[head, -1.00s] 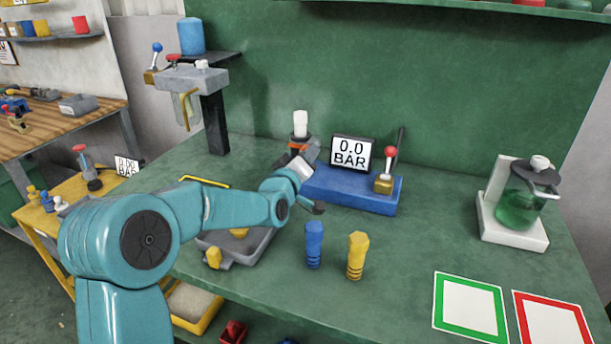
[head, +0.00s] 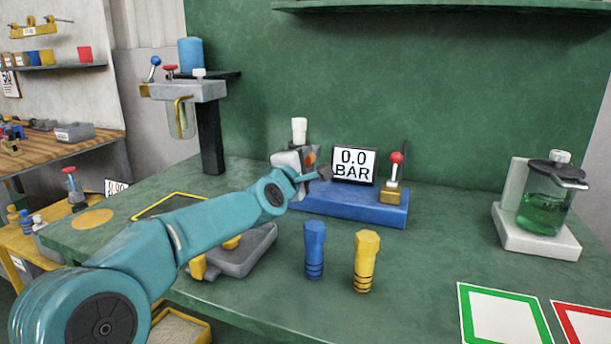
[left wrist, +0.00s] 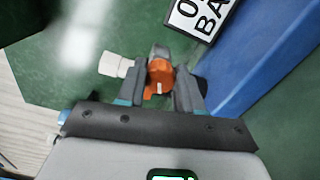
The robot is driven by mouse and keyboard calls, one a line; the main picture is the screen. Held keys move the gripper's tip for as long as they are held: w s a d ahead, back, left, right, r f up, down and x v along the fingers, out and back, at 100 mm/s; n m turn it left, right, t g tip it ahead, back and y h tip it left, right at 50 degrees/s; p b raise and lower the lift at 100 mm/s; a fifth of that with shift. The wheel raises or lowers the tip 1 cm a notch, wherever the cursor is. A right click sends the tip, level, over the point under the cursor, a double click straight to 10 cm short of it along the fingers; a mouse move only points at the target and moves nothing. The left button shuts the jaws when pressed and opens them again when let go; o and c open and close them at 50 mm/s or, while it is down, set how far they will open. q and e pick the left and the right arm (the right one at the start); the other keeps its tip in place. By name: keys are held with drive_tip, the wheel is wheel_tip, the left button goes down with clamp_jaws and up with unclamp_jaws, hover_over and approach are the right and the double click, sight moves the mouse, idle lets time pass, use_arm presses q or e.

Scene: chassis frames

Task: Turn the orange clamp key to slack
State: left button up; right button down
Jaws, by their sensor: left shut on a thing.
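The orange clamp key (left wrist: 159,76) shows between the two fingers of my left gripper (left wrist: 160,88) in the left wrist view. The fingers are shut on it. In the head view my left gripper (head: 302,170) is at the left end of the blue base (head: 365,207), and only a bit of the orange key (head: 310,158) shows there, the rest hidden by the gripper. A white cylindrical piece (head: 299,130) stands upright just above the clamp. My right gripper is not in view.
A display reading 0.0 BAR (head: 354,164) and a red-knobbed lever (head: 394,172) stand on the blue base. A blue peg (head: 314,249) and a yellow peg (head: 366,260) stand in front. A grey tray (head: 245,256) is under my left arm. A green flask (head: 544,212) stands at right.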

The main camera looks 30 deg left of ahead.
use_arm(q)
drive_tip(key=shift+a+n+b, duration=0.1)
drive_tip(key=shift+n+b, duration=0.75)
drive_tip(key=shift+n, duration=1.05)
drive_tip(key=o, duration=1)
drive_tip(key=shift+a, duration=0.1)
drive_tip(key=shift+o, duration=0.2)
drive_tip(key=v, duration=1.6)
drive_tip(key=shift+d+b, duration=0.3)
drive_tip(key=shift+s, duration=0.2)
